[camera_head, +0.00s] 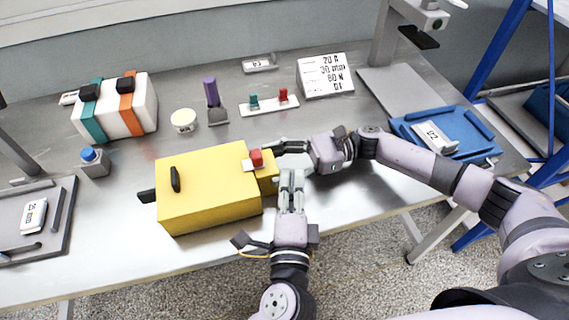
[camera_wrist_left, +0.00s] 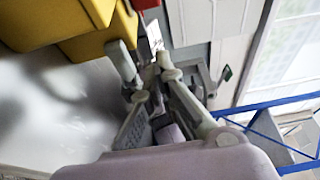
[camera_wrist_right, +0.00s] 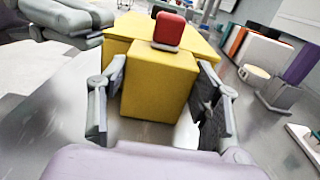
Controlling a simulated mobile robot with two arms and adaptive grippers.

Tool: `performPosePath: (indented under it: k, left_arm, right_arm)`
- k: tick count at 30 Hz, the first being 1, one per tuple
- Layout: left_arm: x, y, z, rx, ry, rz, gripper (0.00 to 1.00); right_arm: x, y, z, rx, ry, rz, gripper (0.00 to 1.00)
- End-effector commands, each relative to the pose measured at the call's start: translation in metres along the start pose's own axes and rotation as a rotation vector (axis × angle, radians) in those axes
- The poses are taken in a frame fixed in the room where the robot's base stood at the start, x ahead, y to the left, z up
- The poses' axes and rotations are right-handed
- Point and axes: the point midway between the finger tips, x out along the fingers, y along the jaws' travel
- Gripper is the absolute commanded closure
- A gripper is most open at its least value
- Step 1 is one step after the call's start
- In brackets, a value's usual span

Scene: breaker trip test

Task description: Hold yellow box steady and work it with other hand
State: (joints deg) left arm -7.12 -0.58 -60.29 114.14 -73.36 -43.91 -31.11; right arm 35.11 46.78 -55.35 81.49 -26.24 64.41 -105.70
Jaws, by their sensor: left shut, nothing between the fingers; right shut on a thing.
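The yellow box (camera_head: 208,188) lies on the metal table, with a black handle on top and a black lever at its left end. A smaller yellow block (camera_wrist_right: 160,82) sticks out of its right end, below a red rocker or button (camera_head: 256,158). My right gripper (camera_head: 278,163) comes in from the right and is shut on this block, one finger on each side in the right wrist view. My left gripper (camera_head: 291,174) is shut and empty beside the block, pointing away from me. In the left wrist view its fingers (camera_wrist_left: 146,56) are just right of the yellow box.
Behind the box are a white roll (camera_head: 183,121), a purple-handled piece (camera_head: 212,98), a plate with green and red knobs (camera_head: 268,103) and a sign (camera_head: 324,76). A blue-button box (camera_head: 94,162) and grey tray (camera_head: 40,245) stand left. A blue tray (camera_head: 455,155) is right.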

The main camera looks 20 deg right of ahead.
Motion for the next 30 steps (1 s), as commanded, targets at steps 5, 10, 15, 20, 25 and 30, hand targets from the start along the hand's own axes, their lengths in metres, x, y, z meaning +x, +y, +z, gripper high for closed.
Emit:
performPosePath:
  k: [5, 10, 15, 20, 25, 30]
  left_arm:
    - [-0.034, 0.001, 0.0, -0.001, 0.001, 0.003, 1.0]
    - [-0.049, 0.0, 0.0, -0.001, 0.0, 0.001, 1.0]
    - [-0.052, 0.0, 0.0, -0.001, 0.0, -0.001, 1.0]
    - [-0.052, 0.0, 0.0, -0.001, 0.0, -0.001, 1.0]
    - [-0.051, 0.0, 0.0, -0.001, 0.001, -0.001, 1.0]
    - [-0.051, 0.0, 0.0, -0.001, 0.001, -0.001, 1.0]
  right_arm:
    - [0.001, 0.001, -0.001, 0.001, 0.0, 0.003, 0.78]
    - [0.001, 0.001, -0.001, 0.0, 0.0, 0.004, 0.78]
    - [0.001, 0.001, -0.001, 0.0, 0.0, 0.003, 0.78]
    - [0.001, 0.001, -0.001, 0.0, 0.0, 0.003, 0.78]
    - [0.001, 0.001, -0.001, 0.0, 0.0, 0.003, 0.39]
    - [0.001, 0.001, 0.0, 0.0, 0.0, 0.003, 0.28]
